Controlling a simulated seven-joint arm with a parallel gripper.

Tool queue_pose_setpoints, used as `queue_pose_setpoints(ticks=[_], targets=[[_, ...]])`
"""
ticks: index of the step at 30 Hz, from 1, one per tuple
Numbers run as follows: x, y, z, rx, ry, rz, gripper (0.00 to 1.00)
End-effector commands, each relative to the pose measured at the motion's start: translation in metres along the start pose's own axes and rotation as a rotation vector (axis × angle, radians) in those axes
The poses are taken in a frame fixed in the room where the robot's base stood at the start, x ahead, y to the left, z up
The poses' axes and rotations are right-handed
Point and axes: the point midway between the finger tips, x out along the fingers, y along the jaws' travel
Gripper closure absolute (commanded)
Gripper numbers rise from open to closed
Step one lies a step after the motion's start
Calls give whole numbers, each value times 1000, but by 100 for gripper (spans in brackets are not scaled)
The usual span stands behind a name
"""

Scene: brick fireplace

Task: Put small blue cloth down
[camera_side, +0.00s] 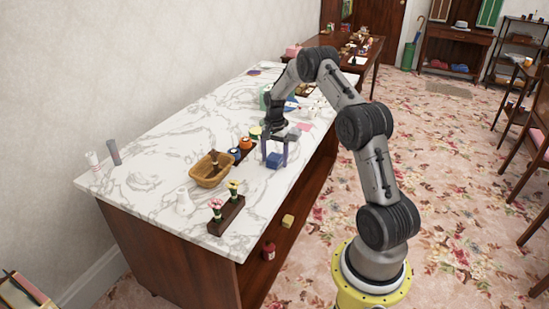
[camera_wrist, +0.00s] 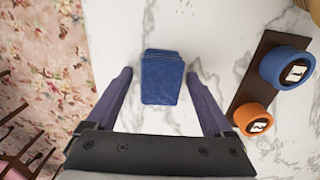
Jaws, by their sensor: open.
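The small blue cloth (camera_side: 274,160) is a folded block lying on the marble counter near its front edge. In the wrist view the cloth (camera_wrist: 161,78) sits between and slightly beyond the two purple fingertips. My gripper (camera_side: 275,158) is open just above the counter at the cloth; in the wrist view my gripper (camera_wrist: 160,75) shows a clear gap between each finger and the cloth. The cloth appears to rest flat on the marble.
A dark rack with blue and orange rolls (camera_wrist: 287,69) stands to the right in the wrist view. The counter edge drops to floral carpet.

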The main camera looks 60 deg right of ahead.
Motion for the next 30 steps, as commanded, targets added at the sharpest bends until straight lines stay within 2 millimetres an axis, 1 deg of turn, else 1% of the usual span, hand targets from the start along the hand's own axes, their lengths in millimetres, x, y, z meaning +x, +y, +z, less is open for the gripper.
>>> queue_pose_setpoints(ticks=[5, 8, 11, 18, 21, 24, 28, 30], targets=[[-3, 0, 0, 0, 1, -1, 14], [-12, -1, -1, 0, 3, -3, 14], [-29, -1, -1, 0, 3, -4, 14], [-79, -1, -1, 0, 3, -4, 14], [-97, -1, -1, 0, 3, -3, 14], [-110, 0, 0, 0, 2, -2, 14], [-120, 0, 0, -1, 1, -1, 14], [-128, -1, 4, -15, 4, -5, 14]])
